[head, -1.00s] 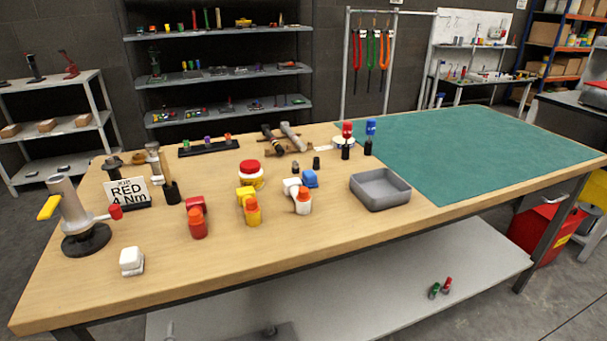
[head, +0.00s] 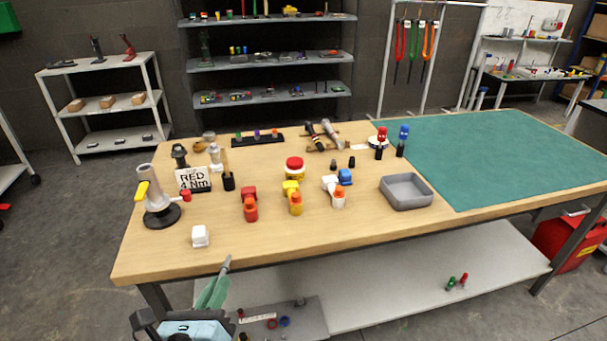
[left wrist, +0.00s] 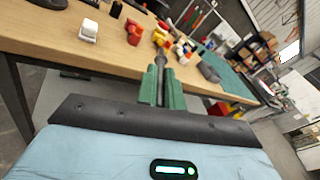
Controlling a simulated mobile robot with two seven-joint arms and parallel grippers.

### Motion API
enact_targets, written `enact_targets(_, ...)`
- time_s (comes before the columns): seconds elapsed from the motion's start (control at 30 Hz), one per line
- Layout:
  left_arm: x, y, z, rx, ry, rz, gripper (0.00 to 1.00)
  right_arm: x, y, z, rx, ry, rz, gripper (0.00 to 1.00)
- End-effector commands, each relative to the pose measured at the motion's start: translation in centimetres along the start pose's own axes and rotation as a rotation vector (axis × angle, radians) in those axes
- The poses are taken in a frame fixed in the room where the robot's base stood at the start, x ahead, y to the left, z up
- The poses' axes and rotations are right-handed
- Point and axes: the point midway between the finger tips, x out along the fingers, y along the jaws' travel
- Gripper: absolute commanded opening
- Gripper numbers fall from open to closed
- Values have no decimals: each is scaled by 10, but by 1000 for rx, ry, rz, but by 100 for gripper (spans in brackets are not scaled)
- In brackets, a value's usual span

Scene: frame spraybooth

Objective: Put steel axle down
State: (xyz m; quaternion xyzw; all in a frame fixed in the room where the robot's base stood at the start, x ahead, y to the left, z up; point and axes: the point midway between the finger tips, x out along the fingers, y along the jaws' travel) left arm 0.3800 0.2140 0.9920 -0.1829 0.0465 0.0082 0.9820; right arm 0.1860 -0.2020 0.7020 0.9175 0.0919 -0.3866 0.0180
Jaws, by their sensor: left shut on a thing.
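My left gripper (head: 214,292) comes in at the bottom of the head view, at the front edge of the workbench. Its green fingers are shut on the steel axle (head: 226,264), a thin grey rod whose end sticks out past the fingertips. The left wrist view also shows the axle (left wrist: 161,59) between the green fingers (left wrist: 162,88), pointing away from me toward the bench. Most of the axle is hidden by the fingers. My right gripper is not in view.
The wooden workbench (head: 300,237) has a clear front strip. On it are a white block (head: 200,236), a stand with a yellow handle (head: 158,198), red, yellow and white parts, a grey tray (head: 405,192) and a green mat (head: 500,150). A grey shelf (head: 400,285) lies below.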

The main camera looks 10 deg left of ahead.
Motion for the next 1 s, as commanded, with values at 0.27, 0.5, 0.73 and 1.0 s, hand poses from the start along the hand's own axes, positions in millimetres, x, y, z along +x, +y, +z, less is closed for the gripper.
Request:
enact_targets(0.27, 2, -10, 4, 4, 9, -36, 0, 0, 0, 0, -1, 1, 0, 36)
enact_targets(0.5, 10, -50, 15, 22, 62, -186, 0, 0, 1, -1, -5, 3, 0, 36)
enact_targets(0.73, 16, -86, 24, 35, 114, -322, 0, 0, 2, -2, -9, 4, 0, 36)
enact_targets(1.0, 22, -124, 33, 50, 169, -461, 0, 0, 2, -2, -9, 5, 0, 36)
